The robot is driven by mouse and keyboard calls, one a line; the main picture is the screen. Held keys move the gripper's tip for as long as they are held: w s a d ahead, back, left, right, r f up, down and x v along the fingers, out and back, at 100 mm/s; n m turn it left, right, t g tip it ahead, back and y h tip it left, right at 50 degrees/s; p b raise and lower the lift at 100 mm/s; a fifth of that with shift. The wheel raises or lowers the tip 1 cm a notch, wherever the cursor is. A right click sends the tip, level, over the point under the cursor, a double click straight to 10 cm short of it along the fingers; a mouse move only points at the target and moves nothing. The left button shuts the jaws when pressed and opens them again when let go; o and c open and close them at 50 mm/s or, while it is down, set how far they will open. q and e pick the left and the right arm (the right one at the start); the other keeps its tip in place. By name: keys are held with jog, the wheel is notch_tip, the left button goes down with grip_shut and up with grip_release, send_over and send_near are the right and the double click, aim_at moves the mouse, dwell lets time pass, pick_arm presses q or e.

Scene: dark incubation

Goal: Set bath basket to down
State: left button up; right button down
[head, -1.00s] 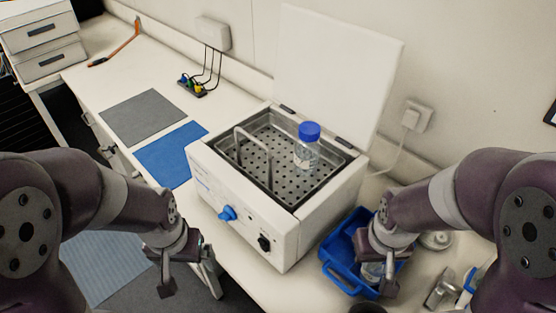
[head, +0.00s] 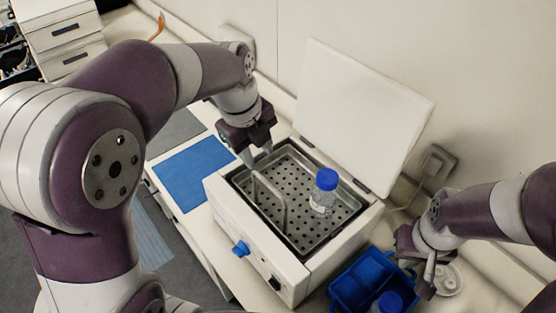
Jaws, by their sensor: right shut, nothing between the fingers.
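The bath (head: 297,284) is a white box with its lid (head: 365,115) standing open at the back. Its basket (head: 305,165) is a perforated metal tray with an upright wire handle (head: 284,212) at the left. A clear bottle with a blue cap (head: 326,192) stands on the basket. My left gripper (head: 258,157) is open and empty, pointing down above the bath's back left rim, just behind the handle and apart from it. My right gripper (head: 428,279) is shut and empty, beside the blue tray right of the bath.
The blue tray (head: 352,288) holds another blue-capped bottle (head: 388,303). A blue mat (head: 195,172) and a grey mat (head: 175,131) lie left of the bath. A blue knob (head: 241,249) sticks out of the bath's front. A wall socket (head: 436,163) is behind.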

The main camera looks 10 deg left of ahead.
pick_arm(q)
jog(key=b, duration=0.7)
send_over(270, 186)
jog(key=s+a, duration=0.1)
notch_tip(270, 186, down, 8)
jog(key=r, duration=0.1)
jog(key=f, duration=0.3)
jog(key=shift+w+d+f, duration=0.15)
jog(key=shift+w, duration=0.05)
jog(key=shift+w+d+f+p, duration=0.15)
jog(key=shift+f+p, duration=0.2)
jog(key=shift+f, duration=0.65)
grip_shut()
